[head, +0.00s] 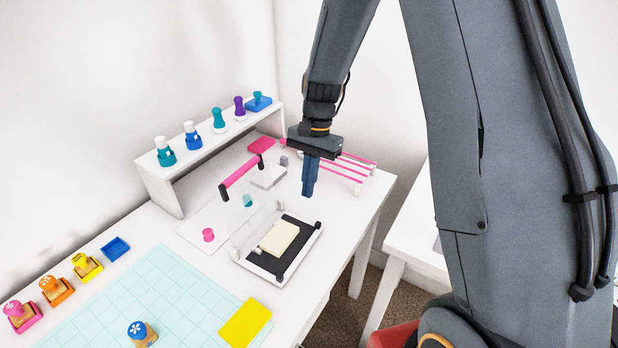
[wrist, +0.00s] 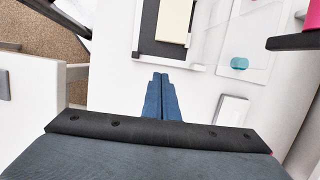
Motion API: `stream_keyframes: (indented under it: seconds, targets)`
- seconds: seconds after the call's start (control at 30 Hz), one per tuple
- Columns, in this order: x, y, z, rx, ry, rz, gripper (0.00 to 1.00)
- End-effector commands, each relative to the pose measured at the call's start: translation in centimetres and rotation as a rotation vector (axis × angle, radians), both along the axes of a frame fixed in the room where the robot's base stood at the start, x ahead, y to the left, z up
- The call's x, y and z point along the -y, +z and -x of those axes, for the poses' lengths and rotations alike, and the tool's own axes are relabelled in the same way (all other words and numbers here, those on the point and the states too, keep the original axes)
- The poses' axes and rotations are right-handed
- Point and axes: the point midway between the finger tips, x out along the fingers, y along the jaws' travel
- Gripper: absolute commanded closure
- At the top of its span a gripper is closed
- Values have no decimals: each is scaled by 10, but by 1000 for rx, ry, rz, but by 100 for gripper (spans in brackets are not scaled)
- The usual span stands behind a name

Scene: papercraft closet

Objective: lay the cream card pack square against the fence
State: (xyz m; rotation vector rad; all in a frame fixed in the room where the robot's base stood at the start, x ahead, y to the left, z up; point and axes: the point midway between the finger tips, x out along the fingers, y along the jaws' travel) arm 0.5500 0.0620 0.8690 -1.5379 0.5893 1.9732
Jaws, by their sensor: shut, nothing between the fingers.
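The cream card pack (head: 279,236) lies flat on the dark bed of a white-framed device (head: 294,262) on the table. It touches or lies close to the white edge piece at its left; I cannot tell whether it is square to it. The pack (wrist: 174,20) also shows at the top of the wrist view, cut off by the frame, on the dark bed (wrist: 152,30). My gripper (head: 308,194) is shut and empty, pointing down above the table behind the device. In the wrist view its blue fingers (wrist: 161,76) are together, apart from the pack.
A pink-striped rack (head: 345,170) is behind my gripper. A shelf (head: 210,140) holds several bottles and stamps. A yellow pad (head: 245,323) lies in front, beside the pale cutting mat (head: 150,300).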

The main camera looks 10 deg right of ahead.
Motion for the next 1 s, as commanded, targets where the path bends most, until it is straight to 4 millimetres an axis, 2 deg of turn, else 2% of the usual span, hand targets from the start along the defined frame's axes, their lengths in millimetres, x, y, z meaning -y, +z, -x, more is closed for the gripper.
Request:
stream_keyframes:
  seconds: [0.2,0.3,0.53,1.0]
  targets:
    - [-7,-43,10,-4,1,0,100]
    - [-11,-56,14,-1,2,1,100]
    - [-31,-54,36,1,3,1,100]
    - [-36,-55,41,2,2,1,100]
